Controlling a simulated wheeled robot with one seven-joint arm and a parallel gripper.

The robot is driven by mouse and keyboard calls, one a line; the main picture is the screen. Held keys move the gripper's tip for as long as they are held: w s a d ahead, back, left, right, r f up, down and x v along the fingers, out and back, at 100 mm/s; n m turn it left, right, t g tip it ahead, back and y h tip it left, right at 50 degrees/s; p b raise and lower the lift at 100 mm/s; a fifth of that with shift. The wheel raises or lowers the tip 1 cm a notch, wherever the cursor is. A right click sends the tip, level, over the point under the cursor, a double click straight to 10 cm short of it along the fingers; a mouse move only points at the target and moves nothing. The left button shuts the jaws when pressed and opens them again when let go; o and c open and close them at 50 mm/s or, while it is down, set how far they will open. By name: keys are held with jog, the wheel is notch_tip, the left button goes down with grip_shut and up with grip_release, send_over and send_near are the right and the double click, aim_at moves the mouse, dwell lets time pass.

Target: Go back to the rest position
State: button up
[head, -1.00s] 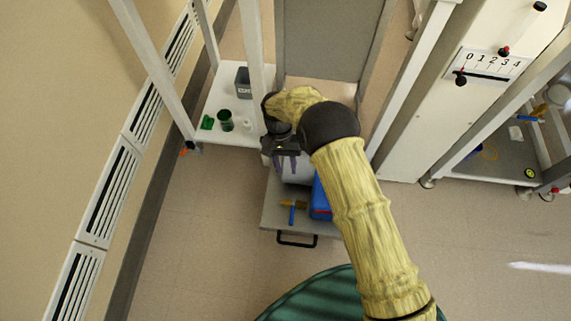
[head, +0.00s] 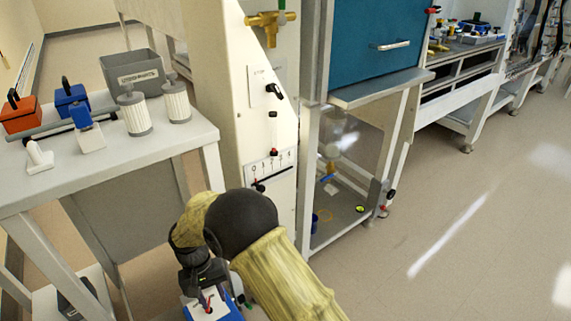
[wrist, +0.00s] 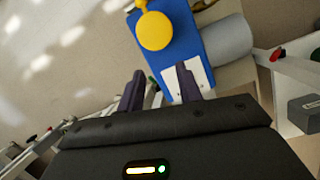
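My gripper (wrist: 161,92) shows in the wrist view with its two dark fingers apart and nothing between them. A blue box-shaped thing (wrist: 180,38) with a white label and a yellow round part lies beyond the fingertips, apart from them as far as I can tell. In the head view my arm, in a yellow ribbed cover, reaches in from the bottom. My wrist is low beside the white bench, and the fingers are hidden there. Part of the blue thing shows below my wrist at the bottom edge.
A white bench (head: 120,165) at left holds a grey bin (head: 133,76), two white ribbed cylinders, and red and blue handled items. A white panel with a 0-4 scale (head: 270,166) and a teal-fronted cabinet (head: 375,45) stand beside my arm. The floor (head: 470,215) at right is clear.

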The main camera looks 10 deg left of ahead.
jog(key=w+d+r+m+y, duration=0.1)
jog(key=w+d+r, duration=0.15)
jog(key=d, duration=0.45)
jog(key=w+d+r+m+t, duration=0.1)
jog(key=w+d+r, duration=0.1)
jog(key=d+r, duration=0.3)
jog(key=w+d+r+m+y, duration=0.1)
jog(key=w+d+r, duration=0.2)
jog(key=d, duration=0.5)
jog(key=s+d+r+m+t, duration=0.1)
jog(key=s+d+r, duration=0.15)
jog(key=d, duration=0.45)
jog(key=s+d+r+m+t, duration=0.1)
jog(key=s+d+r, duration=0.1)
jog(key=s+d, duration=0.35)
jog(key=s+d+r+m+t, duration=0.1)
jog(key=d+r+m+t, duration=0.1)
jog(key=d, duration=0.7)
notch_tip(320, 180, up, 37)
jog(key=p, duration=3.7)
jog(key=shift+s+a+n+g+p, duration=0.15)
jog(key=shift+a+n+g+p, duration=0.05)
jog(key=shift+n+g+p, duration=0.1)
